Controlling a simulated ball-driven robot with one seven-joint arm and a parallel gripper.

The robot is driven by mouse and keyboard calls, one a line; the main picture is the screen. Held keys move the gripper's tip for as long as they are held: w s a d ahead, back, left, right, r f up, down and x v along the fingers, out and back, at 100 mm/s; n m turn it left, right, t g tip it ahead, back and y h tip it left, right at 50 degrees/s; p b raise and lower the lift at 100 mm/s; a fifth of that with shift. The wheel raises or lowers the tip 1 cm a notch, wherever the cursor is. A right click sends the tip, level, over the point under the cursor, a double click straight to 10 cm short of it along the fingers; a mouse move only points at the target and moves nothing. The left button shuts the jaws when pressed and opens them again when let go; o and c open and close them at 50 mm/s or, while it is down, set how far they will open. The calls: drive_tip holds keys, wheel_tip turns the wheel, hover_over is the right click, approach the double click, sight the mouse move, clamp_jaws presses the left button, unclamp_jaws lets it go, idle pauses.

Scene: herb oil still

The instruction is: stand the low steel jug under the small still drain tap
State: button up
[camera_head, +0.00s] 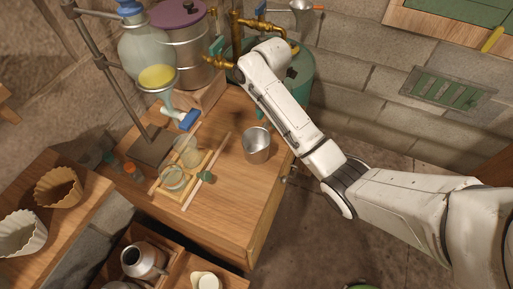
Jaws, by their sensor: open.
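A low, open steel vessel (256,145), which looks like the low steel jug, stands upright on the wooden bench top (232,190), right of the middle. A steel pot still (187,62) with a purple lid stands on a wooden block at the back. Brass pipes and taps (238,22) sit right of the still, beside a green vessel (301,67); I cannot tell which one is the small drain tap. My white arm reaches over the bench's right side to these fittings. My gripper is hidden behind the arm's far end. The steel vessel stands apart from the arm.
A glass separating funnel (147,50) with yellow liquid hangs on a stand at left. Glass jars in a wooden rack (205,170) stand left of the steel vessel. Another steel jug (143,260) sits in a lower crate. Bare bench lies in front of the steel vessel.

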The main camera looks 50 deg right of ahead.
drive_tip(key=shift+a+f+p, duration=0.15)
drive_tip(key=shift+f+p, duration=0.3)
drive_tip(key=shift+f, duration=2.9)
clamp_jaws()
